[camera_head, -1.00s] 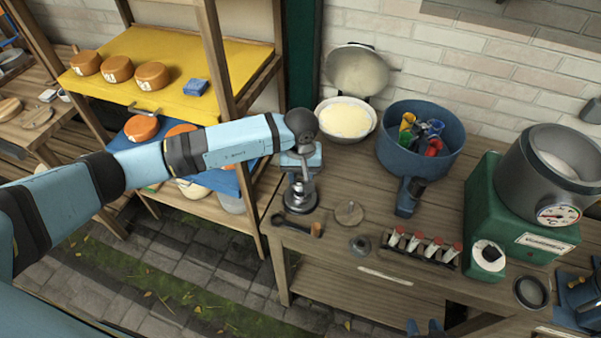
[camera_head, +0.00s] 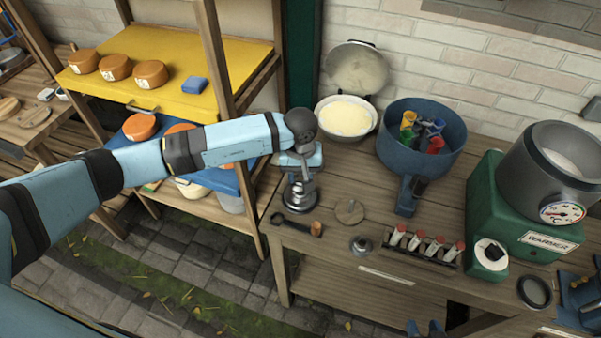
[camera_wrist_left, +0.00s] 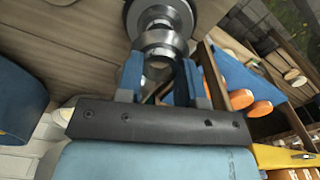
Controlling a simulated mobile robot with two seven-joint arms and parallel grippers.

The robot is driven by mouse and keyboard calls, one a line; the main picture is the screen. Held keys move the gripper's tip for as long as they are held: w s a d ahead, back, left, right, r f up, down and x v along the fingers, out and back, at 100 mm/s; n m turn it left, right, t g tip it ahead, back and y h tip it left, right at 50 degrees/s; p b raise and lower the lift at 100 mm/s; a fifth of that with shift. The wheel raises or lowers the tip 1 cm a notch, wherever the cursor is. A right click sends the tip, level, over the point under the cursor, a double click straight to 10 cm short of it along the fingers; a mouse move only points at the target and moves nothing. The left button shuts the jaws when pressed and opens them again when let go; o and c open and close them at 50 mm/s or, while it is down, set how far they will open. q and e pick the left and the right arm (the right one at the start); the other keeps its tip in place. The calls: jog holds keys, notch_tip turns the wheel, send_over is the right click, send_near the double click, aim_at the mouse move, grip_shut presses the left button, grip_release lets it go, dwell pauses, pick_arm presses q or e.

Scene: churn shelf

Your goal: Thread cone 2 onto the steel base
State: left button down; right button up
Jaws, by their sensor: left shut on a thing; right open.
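My left gripper (camera_head: 299,170) is shut on a shiny steel piece, which I take to be cone 2 (camera_wrist_left: 160,42). It is directly over the steel base (camera_head: 300,200), a round dark-rimmed piece on the wooden bench. In the left wrist view the blue fingers (camera_wrist_left: 160,85) are on either side of the steel piece, and the round base (camera_wrist_left: 132,18) lies just beyond it. The piece and base overlap in both views, so I cannot tell how far the piece is threaded on. My right gripper (camera_head: 427,328) shows only its blue tips at the bottom edge, open.
On the bench (camera_head: 385,272) are a dark-handled tool (camera_head: 296,226), a wooden disc (camera_head: 350,212), a small steel part (camera_head: 361,246) and a rack of red-capped tubes (camera_head: 424,250). A blue pot (camera_head: 393,155), a white bowl (camera_head: 326,132) and a green warmer (camera_head: 486,205) stand behind and right.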

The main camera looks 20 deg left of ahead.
pick_arm(q)
jog(key=shift+f+b, duration=2)
jog(key=shift+b, duration=0.35)
dwell(0.4)
jog(key=shift+c, duration=1.8)
grip_release()
jog(key=shift+r, duration=0.1)
jog(key=shift+r+p, duration=1.2)
jog(key=shift+r, duration=2.25)
